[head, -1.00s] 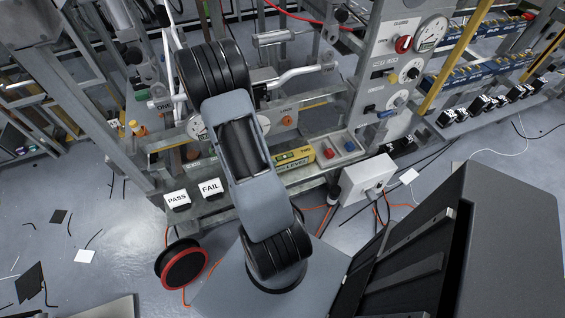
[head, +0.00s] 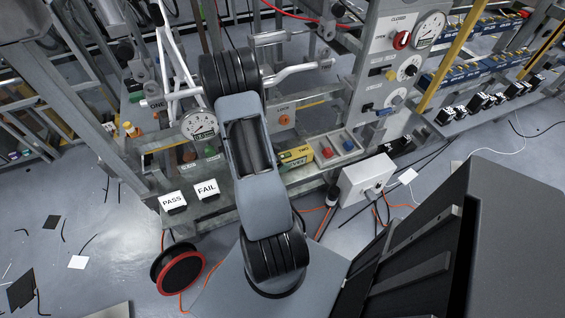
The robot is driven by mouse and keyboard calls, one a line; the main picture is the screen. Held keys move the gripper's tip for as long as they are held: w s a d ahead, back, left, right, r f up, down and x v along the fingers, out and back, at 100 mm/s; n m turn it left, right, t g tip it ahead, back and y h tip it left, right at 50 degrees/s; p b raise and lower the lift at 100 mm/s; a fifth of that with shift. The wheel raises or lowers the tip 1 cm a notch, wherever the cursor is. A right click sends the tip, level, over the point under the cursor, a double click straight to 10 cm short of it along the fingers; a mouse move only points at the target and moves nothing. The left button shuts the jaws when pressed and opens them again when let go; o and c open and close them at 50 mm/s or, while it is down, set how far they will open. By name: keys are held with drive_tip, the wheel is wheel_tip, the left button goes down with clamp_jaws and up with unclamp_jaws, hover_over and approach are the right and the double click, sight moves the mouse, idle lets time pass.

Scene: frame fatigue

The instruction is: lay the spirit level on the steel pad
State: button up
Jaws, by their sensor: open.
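The spirit level (head: 296,156) is a yellow bar on the bench's front shelf, just right of my arm. Its left end is hidden behind the arm. My gripper is not visible; my arm (head: 249,165) reaches up the middle of the view and covers what lies behind it. I cannot make out the steel pad for certain.
PASS (head: 172,200) and FAIL (head: 207,188) blocks stand at the shelf's left. A dial gauge (head: 198,124) stands left of my arm.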

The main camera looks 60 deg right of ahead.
drive_tip(key=c, duration=1.2)
drive_tip(key=shift+r, duration=0.1)
